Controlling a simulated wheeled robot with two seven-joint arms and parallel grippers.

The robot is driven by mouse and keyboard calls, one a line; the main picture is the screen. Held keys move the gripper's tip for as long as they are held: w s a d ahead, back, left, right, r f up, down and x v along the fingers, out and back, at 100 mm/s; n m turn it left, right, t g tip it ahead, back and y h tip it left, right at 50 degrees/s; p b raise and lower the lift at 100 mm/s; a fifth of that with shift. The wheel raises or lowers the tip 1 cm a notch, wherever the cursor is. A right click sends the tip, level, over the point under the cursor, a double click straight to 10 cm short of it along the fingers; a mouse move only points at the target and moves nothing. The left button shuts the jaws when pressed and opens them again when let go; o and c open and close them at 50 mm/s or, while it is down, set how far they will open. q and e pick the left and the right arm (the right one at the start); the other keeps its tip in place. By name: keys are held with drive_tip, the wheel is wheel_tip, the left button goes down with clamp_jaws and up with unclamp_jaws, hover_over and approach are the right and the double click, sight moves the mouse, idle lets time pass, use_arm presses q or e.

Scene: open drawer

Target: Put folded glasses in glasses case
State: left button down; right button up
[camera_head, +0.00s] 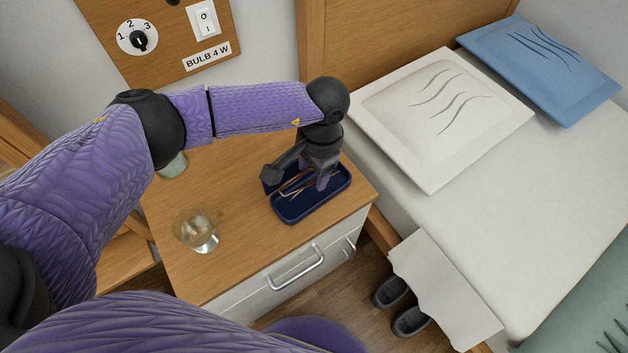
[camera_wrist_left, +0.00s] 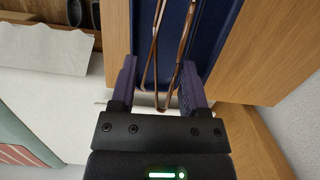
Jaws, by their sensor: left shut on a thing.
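The glasses case (camera_head: 297,212) is a dark blue open tray on the wooden nightstand top. It also shows in the left wrist view (camera_wrist_left: 204,38). The folded glasses (camera_head: 291,190) have thin copper-brown frames and are at the case, partly hidden by my gripper. In the left wrist view the glasses (camera_wrist_left: 155,62) run between my fingers, over the blue of the case. My left gripper (camera_head: 323,183) points down over the case and is shut on the glasses. I cannot tell whether the glasses touch the case floor. My right gripper is not in view.
A clear glass (camera_head: 196,231) stands on the nightstand (camera_head: 229,268) left of the case, and another glass (camera_head: 173,165) stands behind it, partly hidden by my arm. The bed (camera_head: 500,215) with pillows is at the right. Dark shoes (camera_head: 409,321) are on the floor.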

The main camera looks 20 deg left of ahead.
sight(314, 175)
use_arm(q)
wheel_tip(314, 175, down, 4)
drive_tip(key=shift+b, duration=0.75)
drive_tip(key=shift+r, duration=0.2)
drive_tip(key=c, duration=0.5)
unclamp_jaws()
drive_tip(key=shift+f, duration=0.2)
drive_tip(key=shift+o, duration=0.7)
